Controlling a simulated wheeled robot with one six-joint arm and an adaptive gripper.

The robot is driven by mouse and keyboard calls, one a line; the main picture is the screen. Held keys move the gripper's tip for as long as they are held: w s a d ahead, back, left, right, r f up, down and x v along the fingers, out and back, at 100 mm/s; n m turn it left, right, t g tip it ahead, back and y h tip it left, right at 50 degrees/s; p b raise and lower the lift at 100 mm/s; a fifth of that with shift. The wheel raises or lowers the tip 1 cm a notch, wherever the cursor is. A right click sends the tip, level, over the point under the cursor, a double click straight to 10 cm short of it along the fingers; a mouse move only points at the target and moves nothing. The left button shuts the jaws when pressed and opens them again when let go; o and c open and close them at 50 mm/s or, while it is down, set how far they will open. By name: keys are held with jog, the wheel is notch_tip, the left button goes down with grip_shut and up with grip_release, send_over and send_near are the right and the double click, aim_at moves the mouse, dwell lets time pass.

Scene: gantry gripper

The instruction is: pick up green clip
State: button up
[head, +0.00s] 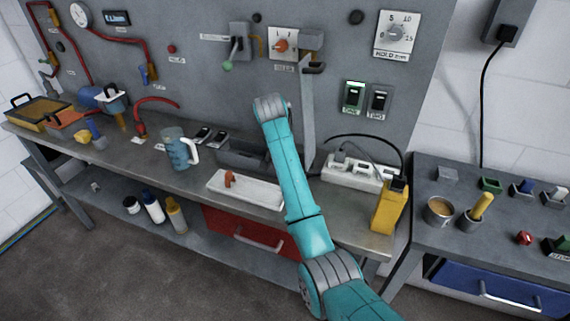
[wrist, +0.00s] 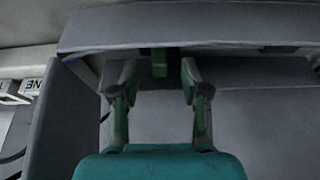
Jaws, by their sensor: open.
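A small dark green piece, which looks like the green clip (wrist: 159,62), shows in the wrist view at the edge of a grey panel or rim. My gripper (wrist: 160,80) is open, with one finger on each side of this piece and visible gaps between. I cannot tell whether the fingertips reach as far as the piece. In the head view my teal arm rises over the bench and hides the gripper and this piece. A green block (head: 489,184) also lies on the right bench; I cannot tell if it is a clip.
Grey walls of what may be the bin (head: 243,155) surround the gripper in the wrist view. A white tray (head: 245,190) with an orange piece lies in front of it. A blue jug (head: 178,148), power strip (head: 357,172) and yellow bottle (head: 390,207) stand nearby.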

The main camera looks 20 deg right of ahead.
jog(key=shift+x, duration=0.75)
grip_shut()
